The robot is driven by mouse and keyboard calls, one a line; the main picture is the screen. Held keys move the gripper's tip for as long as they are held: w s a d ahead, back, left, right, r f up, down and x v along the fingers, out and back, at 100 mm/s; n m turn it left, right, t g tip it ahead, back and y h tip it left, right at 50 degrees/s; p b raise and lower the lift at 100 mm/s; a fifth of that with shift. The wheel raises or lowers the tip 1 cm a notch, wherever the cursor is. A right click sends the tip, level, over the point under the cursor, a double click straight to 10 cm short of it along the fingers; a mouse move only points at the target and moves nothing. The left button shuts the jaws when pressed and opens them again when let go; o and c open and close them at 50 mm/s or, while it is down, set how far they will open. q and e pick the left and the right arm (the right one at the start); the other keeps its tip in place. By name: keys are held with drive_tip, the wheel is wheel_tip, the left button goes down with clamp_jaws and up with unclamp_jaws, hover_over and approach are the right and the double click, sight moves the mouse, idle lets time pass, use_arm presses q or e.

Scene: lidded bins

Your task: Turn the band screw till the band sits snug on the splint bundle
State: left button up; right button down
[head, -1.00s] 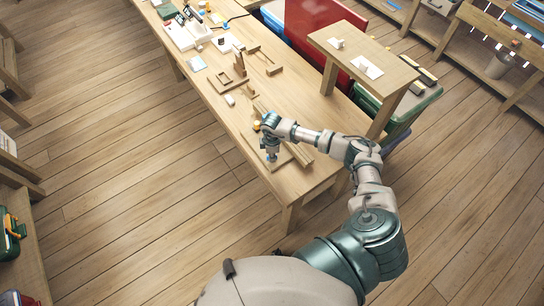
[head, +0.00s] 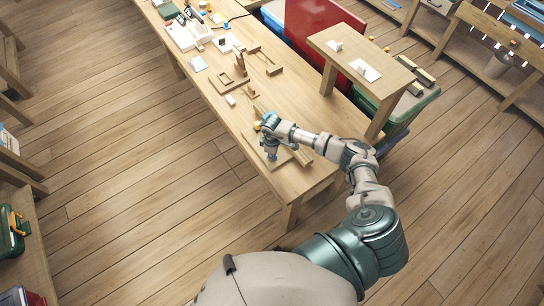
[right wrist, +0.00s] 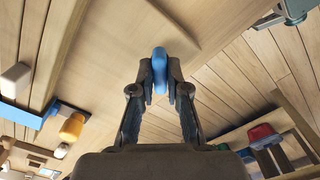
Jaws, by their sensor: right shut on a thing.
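My right gripper (head: 271,152) is low over the near end of the long wooden table. In the right wrist view its two fingers (right wrist: 160,82) are shut on a blue rounded piece (right wrist: 160,62), which sticks out past the fingertips. I cannot tell whether this piece is the band screw or a tool's handle. In the head view the piece sits just above a flat wooden board. The band and the splint bundle cannot be made out; the gripper and arm cover part of that spot. My left gripper is not in view.
A yellow piece (head: 257,125) is close by the gripper, and a white block (head: 230,100) lies farther up the table (head: 235,125).

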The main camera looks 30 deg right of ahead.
drive_tip(key=shift+w+r, duration=0.1)
drive_tip(key=shift+w, duration=0.05)
drive_tip(key=shift+r+m+p, duration=0.15)
drive_tip(key=shift+m+p, duration=0.95)
drive_tip(key=shift+m, duration=0.1)
drive_tip(key=shift+w+r+m+p, duration=0.15)
drive_tip(key=shift+m+p, duration=0.15)
drive_tip(key=shift+p, duration=0.85)
drive_tip(key=shift+f+m+p, duration=0.2)
drive_tip(key=shift+m+p, duration=0.1)
drive_tip(key=shift+p, duration=0.3)
drive_tip(key=shift+a+f+m, duration=0.1)
drive_tip(key=shift+a+m, duration=0.05)
drive_tip(key=shift+m, duration=1.15)
drive_tip(key=shift+s+m, duration=0.2)
drive_tip(key=shift+m, duration=0.2)
